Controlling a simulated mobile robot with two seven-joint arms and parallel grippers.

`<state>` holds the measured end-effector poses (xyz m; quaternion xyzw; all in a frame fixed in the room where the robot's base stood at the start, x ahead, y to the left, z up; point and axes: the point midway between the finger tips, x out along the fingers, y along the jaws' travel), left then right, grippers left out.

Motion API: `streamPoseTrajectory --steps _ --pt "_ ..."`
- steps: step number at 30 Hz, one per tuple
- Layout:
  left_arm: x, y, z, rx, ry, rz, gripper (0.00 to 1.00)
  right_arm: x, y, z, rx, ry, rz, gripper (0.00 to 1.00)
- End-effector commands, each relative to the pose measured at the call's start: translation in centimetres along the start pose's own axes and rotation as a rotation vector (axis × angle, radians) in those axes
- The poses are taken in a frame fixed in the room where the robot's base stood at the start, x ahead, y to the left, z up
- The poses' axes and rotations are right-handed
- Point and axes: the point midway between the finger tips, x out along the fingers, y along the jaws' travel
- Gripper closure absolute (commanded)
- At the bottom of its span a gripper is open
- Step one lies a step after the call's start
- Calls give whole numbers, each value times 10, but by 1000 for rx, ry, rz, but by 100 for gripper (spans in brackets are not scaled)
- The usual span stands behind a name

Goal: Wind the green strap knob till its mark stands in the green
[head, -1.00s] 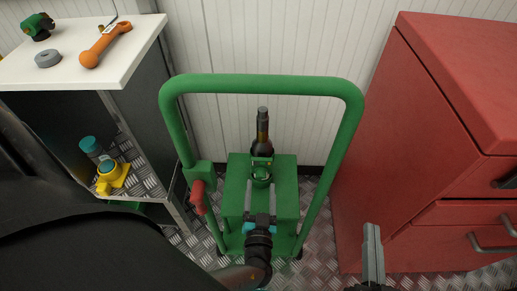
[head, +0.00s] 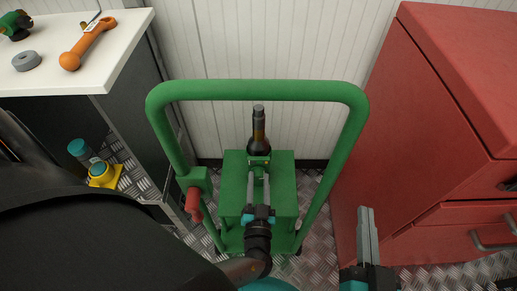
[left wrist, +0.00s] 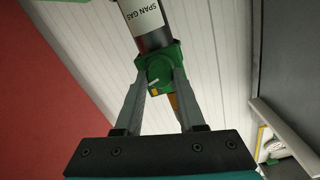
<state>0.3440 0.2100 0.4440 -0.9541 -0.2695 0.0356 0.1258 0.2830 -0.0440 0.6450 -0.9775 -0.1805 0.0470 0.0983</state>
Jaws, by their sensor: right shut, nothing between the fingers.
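The green strap knob (left wrist: 158,73) sits on the front of a dark gas cylinder (head: 258,132) in the green cart (head: 256,91). A short white mark shows on the knob's face in the left wrist view; I cannot tell which colour zone it stands at. My left gripper (head: 258,174) reaches the knob, with one finger against each side of it. It also shows in the left wrist view (left wrist: 158,84), fingers around the knob. My right gripper (head: 366,211) is shut and empty, apart from the cart at its lower right.
A red drawer cabinet (head: 440,140) stands close on the right. A white-topped bench (head: 112,62) on the left carries an orange wrench (head: 86,47) and a grey ring (head: 27,61). The cart's red handle (head: 193,206) is at its left upright.

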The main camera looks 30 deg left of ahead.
Motion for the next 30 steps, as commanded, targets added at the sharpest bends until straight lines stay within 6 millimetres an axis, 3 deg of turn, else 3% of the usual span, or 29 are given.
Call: streamPoseTrajectory --steps 2,9,22,30 --pt "0 0 0 0 0 1 73 0 0 0 0 0 0 100" --pt "0 0 0 0 0 1 100 0 0 0 0 0 0 100" --pt "1 0 0 30 1 1 100 0 0 0 0 1 0 100" --pt "1 0 0 179 2 1 100 0 0 0 0 1 0 100"
